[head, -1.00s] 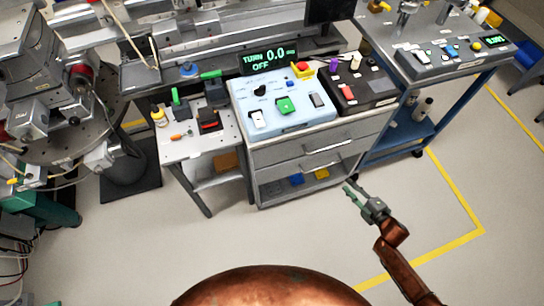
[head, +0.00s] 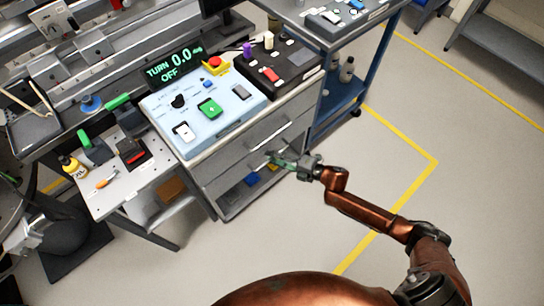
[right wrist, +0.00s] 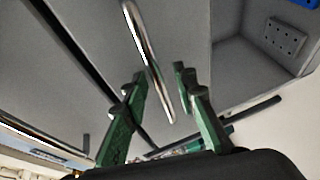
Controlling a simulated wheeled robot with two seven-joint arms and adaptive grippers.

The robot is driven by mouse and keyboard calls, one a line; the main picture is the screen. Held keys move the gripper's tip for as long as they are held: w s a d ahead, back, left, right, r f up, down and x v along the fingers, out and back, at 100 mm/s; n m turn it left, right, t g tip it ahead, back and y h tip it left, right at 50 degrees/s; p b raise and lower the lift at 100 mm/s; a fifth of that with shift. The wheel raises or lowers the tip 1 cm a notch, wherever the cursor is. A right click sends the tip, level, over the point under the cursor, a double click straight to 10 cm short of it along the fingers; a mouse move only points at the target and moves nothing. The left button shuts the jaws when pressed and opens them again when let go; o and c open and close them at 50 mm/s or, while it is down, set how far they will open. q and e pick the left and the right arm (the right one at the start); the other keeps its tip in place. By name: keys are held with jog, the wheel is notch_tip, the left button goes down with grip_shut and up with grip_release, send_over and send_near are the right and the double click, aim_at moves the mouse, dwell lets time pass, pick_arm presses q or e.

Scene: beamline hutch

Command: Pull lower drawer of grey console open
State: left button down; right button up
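The grey console (head: 215,203) has two drawers, both looking shut. My right gripper (head: 276,158) is at the front of the lower drawer (head: 224,180), over its handle area in the head view. In the right wrist view the lower drawer's bar handle (right wrist: 146,52) runs between the two green fingers of my right gripper (right wrist: 160,75). The fingers are apart, with a gap on both sides of the bar. How deep the bar sits between them is hard to tell. The upper drawer's handle (head: 268,137) is above. My left gripper is out of view.
Below the drawers is an open shelf with a blue bin (head: 252,180). A small side table (head: 100,205) stands left of the console, and a blue cart (head: 335,98) stands right. The floor in front is clear, with yellow tape (head: 405,200).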

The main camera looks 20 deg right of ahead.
jog(key=shift+c, duration=0.4)
grip_shut()
dwell(0.4)
